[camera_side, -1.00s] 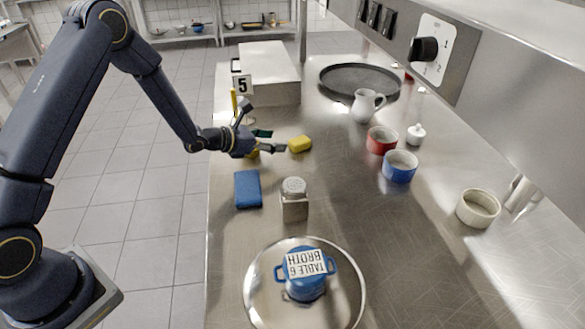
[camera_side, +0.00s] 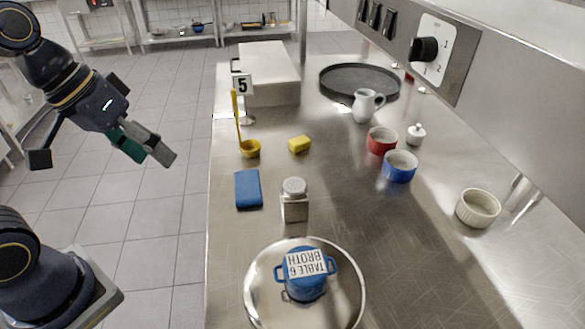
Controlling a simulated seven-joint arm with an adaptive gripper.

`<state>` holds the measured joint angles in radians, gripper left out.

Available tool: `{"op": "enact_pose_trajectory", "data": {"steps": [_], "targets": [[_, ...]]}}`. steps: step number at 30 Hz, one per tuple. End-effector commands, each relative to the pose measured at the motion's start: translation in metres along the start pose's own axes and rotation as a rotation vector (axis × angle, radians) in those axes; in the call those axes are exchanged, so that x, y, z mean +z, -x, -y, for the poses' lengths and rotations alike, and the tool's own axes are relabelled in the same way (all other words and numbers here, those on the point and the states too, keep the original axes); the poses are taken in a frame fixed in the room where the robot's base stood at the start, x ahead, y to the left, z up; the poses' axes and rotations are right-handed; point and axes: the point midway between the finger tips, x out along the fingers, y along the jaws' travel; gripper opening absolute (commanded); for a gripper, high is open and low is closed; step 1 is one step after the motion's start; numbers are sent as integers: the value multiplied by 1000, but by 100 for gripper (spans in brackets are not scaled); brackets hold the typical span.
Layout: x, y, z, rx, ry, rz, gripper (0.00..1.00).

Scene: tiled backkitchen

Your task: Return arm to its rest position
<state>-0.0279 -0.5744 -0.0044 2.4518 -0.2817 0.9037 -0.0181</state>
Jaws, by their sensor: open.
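My gripper (camera_side: 104,158) is at the left of the side view, off the counter's left edge and above the tiled floor. Its fingers are spread apart and nothing is between them. My arm is folded back over its base at the lower left. The nearest counter items, a yellow ladle (camera_side: 249,148) and a blue cloth or sponge (camera_side: 248,188), lie well to the right of the gripper.

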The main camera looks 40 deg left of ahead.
Motion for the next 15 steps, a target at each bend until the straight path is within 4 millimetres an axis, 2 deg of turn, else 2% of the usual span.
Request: {"op": "enact_pose_trajectory", "data": {"steps": [3,6,15], "targets": [[5,18,26,-127,-157,-92,66],[5,25,37,-183,-217,-124,66],[5,27,40,-198,-230,-129,66]]}}
